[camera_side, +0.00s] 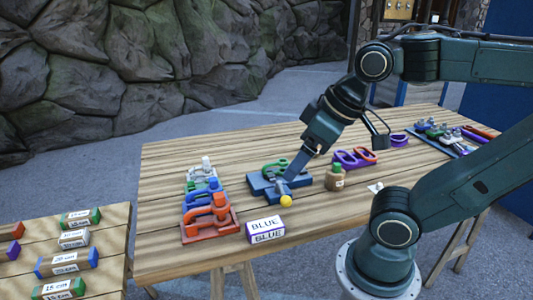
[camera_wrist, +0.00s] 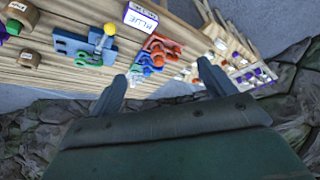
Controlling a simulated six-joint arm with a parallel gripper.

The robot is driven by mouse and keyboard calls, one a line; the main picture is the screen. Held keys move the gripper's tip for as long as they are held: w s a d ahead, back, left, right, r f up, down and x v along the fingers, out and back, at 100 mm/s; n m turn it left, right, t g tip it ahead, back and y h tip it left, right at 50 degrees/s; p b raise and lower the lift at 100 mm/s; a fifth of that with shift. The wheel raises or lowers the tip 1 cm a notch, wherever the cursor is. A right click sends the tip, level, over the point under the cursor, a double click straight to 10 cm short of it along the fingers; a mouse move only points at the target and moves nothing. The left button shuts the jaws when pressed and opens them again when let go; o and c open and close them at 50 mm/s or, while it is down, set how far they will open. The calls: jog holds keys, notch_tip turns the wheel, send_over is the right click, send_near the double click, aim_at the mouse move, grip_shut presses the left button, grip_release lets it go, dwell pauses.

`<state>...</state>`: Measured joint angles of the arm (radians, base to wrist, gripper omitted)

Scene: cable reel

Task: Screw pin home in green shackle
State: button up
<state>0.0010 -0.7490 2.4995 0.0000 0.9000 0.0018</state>
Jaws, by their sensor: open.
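The green shackle (camera_side: 275,167) lies on a blue fixture (camera_side: 258,184) near the middle of the table. In the wrist view, the green shackle (camera_wrist: 86,59) and blue fixture (camera_wrist: 67,44) are at the upper left. A grey pin (camera_side: 282,187) with a yellow ball end (camera_side: 286,200) points from the fixture's front toward the shackle. The wrist view shows the yellow ball (camera_wrist: 110,29) too. I cannot tell how deep the pin sits. My gripper (camera_wrist: 163,84) is open with nothing between its fingers. In the side view its fingers (camera_side: 296,168) overlap the fixture's right part; contact is unclear.
A row of coloured shackles (camera_side: 208,208) stands left of the fixture, with a BLUE box (camera_side: 266,229) in front. A blue tray (camera_side: 440,145) holds more parts.

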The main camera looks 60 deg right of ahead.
jog(key=shift+w+d+m, duration=0.25)
jog(key=shift+d+m, duration=0.05)
jog(key=shift+m, duration=0.1)
jog(key=c, duration=0.7)
jog(key=w+d+m, duration=0.1)
jog(key=d+m, duration=0.1)
jog(key=w+d+m+g, duration=0.1)
jog(key=d+m, duration=0.1)
jog(key=w+d+m+h, duration=0.1)
jog(key=w+d+m, duration=0.1)
jog(key=m, duration=0.1)
jog(key=shift+d+f+g, duration=0.25)
jog(key=shift+d+g, duration=0.05)
jog(key=shift+g, duration=0.1)
jog(key=shift+c, duration=0.9)
jog(key=m+g+y, duration=0.1)
jog(key=m+g, duration=0.3)
jog(key=m, duration=1.7)
send_near(337, 164)
jog(key=shift+w+f, duration=0.1)
jog(key=shift+f, duration=0.1)
jog(key=shift+d+f, duration=0.2)
jog(key=shift+f, duration=0.1)
jog(key=shift+f, duration=1.75)
